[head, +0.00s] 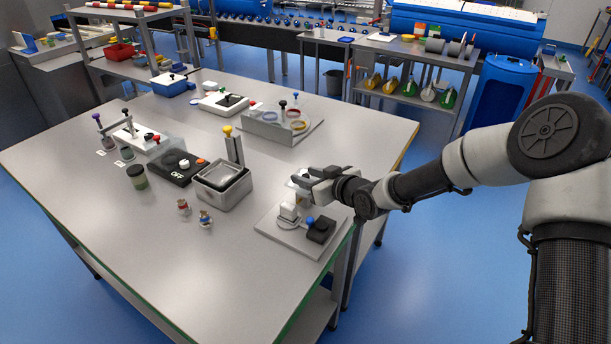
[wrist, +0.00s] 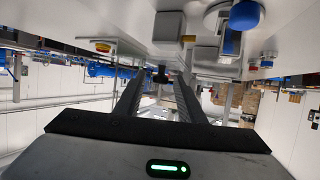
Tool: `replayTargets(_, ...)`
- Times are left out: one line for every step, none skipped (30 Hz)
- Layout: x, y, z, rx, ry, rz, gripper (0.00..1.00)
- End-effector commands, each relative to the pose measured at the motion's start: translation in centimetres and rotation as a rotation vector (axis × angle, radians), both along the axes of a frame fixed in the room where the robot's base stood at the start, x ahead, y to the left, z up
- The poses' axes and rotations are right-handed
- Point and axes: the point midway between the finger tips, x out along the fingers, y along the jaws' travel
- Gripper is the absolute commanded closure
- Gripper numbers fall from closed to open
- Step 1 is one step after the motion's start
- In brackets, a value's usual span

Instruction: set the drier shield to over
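No part is plainly marked as the drier shield, and I cannot tell for sure which one it is. My gripper (head: 304,178) is just above and behind a grey plate (head: 272,228) at the table's right front. The plate carries an upright white block (head: 289,211), a blue knob (head: 309,220) and a black box (head: 321,231). The blue knob also shows at the top of the wrist view (wrist: 247,15). My gripper's two dark fingers (wrist: 157,80) are apart, with nothing held between them. A clear cover (head: 168,147) stands at a white unit farther left.
A metal tub (head: 221,188) with a yellow-topped post stands left of the plate. A black switch box reading OFF (head: 177,172), a jar (head: 137,177) and two small figures (head: 206,219) are farther left. The table's front is bare.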

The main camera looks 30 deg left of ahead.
Motion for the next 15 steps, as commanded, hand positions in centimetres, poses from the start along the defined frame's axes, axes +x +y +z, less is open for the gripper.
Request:
replayTargets(0.19, 0.40, -0.24, 0.000, 0.001, 0.000, 0.64)
replayTargets(0.27, 0.57, -0.34, 0.000, 0.001, 0.000, 0.64)
replayTargets(0.38, 0.75, -0.40, 0.000, 0.001, 0.000, 0.64)
replayTargets(0.43, 0.85, -0.45, 0.000, 0.001, 0.000, 0.64)
replayTargets(0.45, 0.92, -0.49, 0.000, 0.001, 0.000, 0.64)
replayTargets(0.48, 0.97, -0.51, -0.002, 0.001, 0.000, 0.64)
replayTargets(0.50, 0.99, -0.53, -0.002, 0.001, 0.000, 0.64)
replayTargets(0.52, 1.00, -0.53, -0.002, 0.001, 0.000, 0.64)
replayTargets(0.51, 0.99, -0.53, -0.002, 0.001, 0.000, 0.64)
replayTargets(0.51, 0.99, -0.53, -0.002, 0.001, 0.000, 0.64)
replayTargets(0.51, 0.97, -0.53, -0.002, 0.001, 0.000, 0.64)
replayTargets(0.51, 0.97, -0.52, -0.002, 0.001, 0.000, 0.64)
replayTargets(0.51, 0.97, -0.52, -0.001, 0.000, 0.000, 0.64)
replayTargets(0.51, 0.97, -0.52, -0.001, 0.000, -0.001, 0.69)
replayTargets(0.51, 0.96, -0.51, -0.001, 0.000, -0.001, 0.76)
